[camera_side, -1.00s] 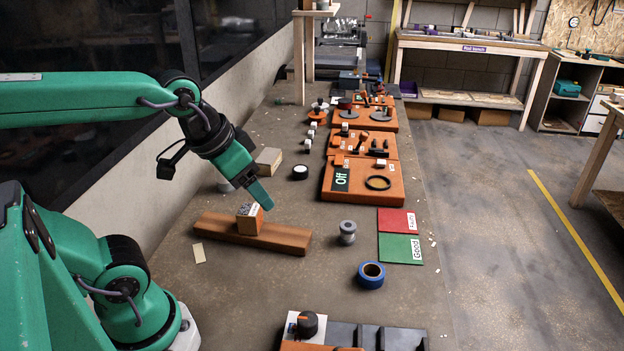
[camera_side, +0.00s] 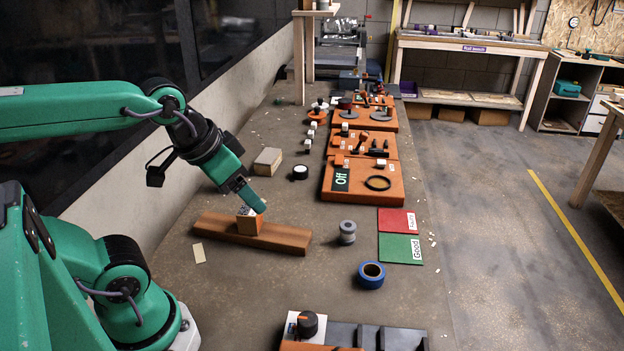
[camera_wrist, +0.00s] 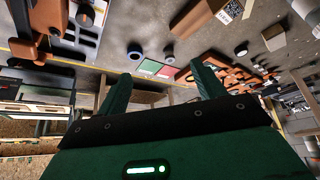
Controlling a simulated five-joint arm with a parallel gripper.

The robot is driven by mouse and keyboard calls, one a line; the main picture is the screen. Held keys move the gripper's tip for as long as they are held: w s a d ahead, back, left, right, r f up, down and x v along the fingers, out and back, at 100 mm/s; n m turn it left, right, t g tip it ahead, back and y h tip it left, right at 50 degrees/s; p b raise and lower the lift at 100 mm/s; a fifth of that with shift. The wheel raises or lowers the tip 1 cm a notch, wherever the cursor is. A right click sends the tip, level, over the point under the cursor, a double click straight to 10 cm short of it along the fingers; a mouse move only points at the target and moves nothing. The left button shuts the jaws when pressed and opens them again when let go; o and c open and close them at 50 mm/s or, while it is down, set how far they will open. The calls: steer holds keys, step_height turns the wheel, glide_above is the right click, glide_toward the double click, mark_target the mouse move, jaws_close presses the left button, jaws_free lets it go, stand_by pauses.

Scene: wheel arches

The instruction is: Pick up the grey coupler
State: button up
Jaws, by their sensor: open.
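The grey coupler (camera_side: 347,232) is a small flanged spool standing upright on the bench, left of the green card. It shows small in the wrist view (camera_wrist: 168,50), near the red and green cards. My gripper (camera_side: 258,205) is in the air beside and above the orange block, to the left of the coupler and apart from it. Its two green fingers stand apart with nothing between them in the wrist view (camera_wrist: 161,84). In the side view one finger largely hides the other.
An orange block (camera_side: 249,222) with a label sits on a brown wooden bar (camera_side: 285,237). A blue tape roll (camera_side: 371,274) lies in front of the coupler. Red (camera_side: 397,221) and green (camera_side: 400,248) cards lie to its right. Orange fixture boards (camera_side: 362,182) stand behind. Bench around the coupler is clear.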

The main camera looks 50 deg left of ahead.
steer(key=shift+c, duration=0.6)
steer(key=shift+w, duration=0.1)
steer(key=m+g, duration=0.4)
steer(key=g, duration=0.1)
glide_above(351, 225)
steer(key=f, duration=1.5)
steer(key=shift+s+f, duration=0.25)
steer(key=shift+w+f+g, duration=0.2)
steer(key=shift+f+g, duration=0.1)
steer(key=shift+f, duration=0.05)
